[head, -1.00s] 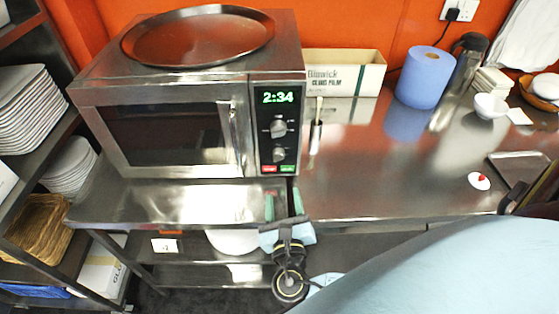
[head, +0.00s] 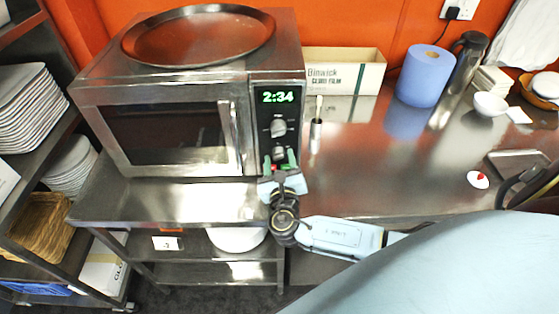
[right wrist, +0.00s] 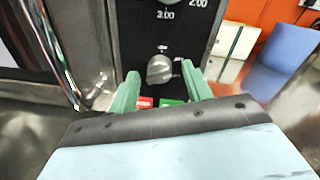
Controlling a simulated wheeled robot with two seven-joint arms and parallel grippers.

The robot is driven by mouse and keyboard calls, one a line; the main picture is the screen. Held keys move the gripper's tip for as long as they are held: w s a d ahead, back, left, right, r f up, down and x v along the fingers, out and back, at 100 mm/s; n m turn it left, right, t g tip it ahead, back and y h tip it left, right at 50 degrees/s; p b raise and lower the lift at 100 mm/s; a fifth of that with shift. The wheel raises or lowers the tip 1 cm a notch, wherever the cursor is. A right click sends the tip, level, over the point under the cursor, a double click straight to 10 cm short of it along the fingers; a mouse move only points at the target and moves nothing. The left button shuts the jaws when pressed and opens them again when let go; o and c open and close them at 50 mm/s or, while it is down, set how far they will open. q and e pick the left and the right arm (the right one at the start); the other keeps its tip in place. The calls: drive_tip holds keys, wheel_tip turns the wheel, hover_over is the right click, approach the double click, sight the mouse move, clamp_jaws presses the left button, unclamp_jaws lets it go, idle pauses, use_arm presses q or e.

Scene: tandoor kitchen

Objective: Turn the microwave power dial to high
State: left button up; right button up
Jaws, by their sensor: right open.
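The microwave (head: 165,130) stands on the steel counter, its door shut and its display (head: 278,97) reading 2:34. Its panel has an upper dial (head: 278,128) and a lower dial (head: 279,153). In the right wrist view the lower dial (right wrist: 160,69) shows between and just beyond my green fingertips, its pointer tilted; most of its markings are too small to read. Red (right wrist: 145,102) and green (right wrist: 172,102) buttons sit below the dial. My left gripper is out of view.
A round metal tray (head: 200,35) lies on top of the microwave. A cling film box (head: 345,77), a blue paper roll (head: 425,77) and a dark flask (head: 468,60) stand to the right. A plate rack (head: 35,150) is at left.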

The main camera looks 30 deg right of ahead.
drive_tip(key=c, duration=0.9)
drive_tip(key=shift+c, duration=0.2)
